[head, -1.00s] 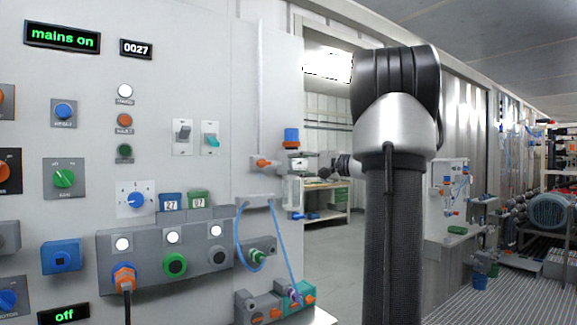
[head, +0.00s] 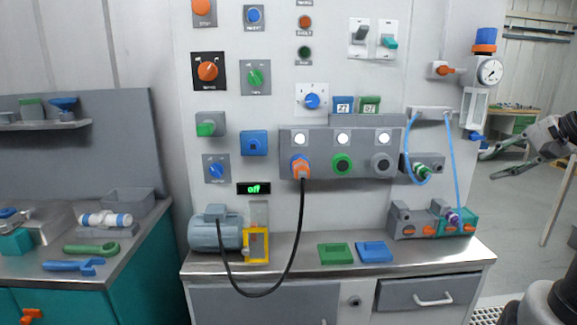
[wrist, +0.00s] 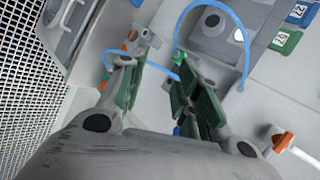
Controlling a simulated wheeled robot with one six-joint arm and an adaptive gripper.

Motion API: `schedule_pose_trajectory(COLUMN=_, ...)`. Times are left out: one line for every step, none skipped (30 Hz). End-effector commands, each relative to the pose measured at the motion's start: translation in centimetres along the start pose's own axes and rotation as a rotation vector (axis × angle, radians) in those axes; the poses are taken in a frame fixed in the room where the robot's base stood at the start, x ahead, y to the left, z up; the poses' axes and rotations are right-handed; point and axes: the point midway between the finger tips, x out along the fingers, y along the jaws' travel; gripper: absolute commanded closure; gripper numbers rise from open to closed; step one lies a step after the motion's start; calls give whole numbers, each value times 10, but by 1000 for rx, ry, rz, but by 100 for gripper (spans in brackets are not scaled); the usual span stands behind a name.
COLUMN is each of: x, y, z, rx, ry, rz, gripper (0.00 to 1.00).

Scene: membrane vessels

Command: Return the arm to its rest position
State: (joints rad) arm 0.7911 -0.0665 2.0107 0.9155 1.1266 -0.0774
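My gripper (head: 487,167) is at the right edge of the head view, to the right of the wall panel and its gauge. Its two fingers are spread and nothing shows between them. In the wrist view the fingers (wrist: 155,55) with green pads stand apart. A blue hose (wrist: 219,6) shows beyond the fingers there, and I see no grip on it. Parts of my arm fill the right edge of the head view.
A gauge (head: 490,71) and an orange-handled valve (head: 445,70) are on the panel left of my gripper. Blue hoses (head: 452,155) hang above a metal counter (head: 300,262). A motor (head: 213,232) stands on it. Open floor (head: 535,205) lies at right.

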Motion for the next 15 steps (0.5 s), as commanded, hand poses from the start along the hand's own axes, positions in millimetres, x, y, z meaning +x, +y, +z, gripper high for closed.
schedule_pose_trajectory(x=0, y=25, z=36, rx=-86, ry=-29, rz=129, gripper=67)
schedule_pose_trajectory(x=-2, y=42, z=54, rx=-148, ry=-43, rz=211, gripper=67)
schedule_pose_trajectory(x=-8, y=62, z=77, rx=-244, ry=-60, rz=315, gripper=67)
schedule_pose_trajectory(x=-13, y=76, z=92, rx=-323, ry=-72, rz=387, gripper=67)
schedule_pose_trajectory(x=-18, y=88, z=104, rx=-406, ry=-78, rz=451, gripper=67)
schedule_pose_trajectory(x=-26, y=102, z=119, rx=-517, ry=-87, rz=522, gripper=67)
schedule_pose_trajectory(x=-30, y=109, z=127, rx=-601, ry=-90, rz=567, gripper=67)
schedule_pose_trajectory(x=-35, y=115, z=135, rx=-682, ry=-92, rz=602, gripper=67)
schedule_pose_trajectory(x=-39, y=121, z=145, rx=-784, ry=-94, rz=634, gripper=67)
schedule_pose_trajectory(x=-41, y=123, z=151, rx=-854, ry=-95, rz=648, gripper=67)
schedule_pose_trajectory(x=-42, y=124, z=157, rx=-913, ry=-97, rz=654, gripper=67)
schedule_pose_trajectory(x=-42, y=124, z=165, rx=-977, ry=-100, rz=648, gripper=67)
schedule_pose_trajectory(x=-42, y=122, z=171, rx=-1014, ry=-101, rz=635, gripper=67)
schedule_pose_trajectory(x=-40, y=119, z=177, rx=-1043, ry=-101, rz=617, gripper=67)
schedule_pose_trajectory(x=-40, y=113, z=183, rx=-1078, ry=-98, rz=595, gripper=67)
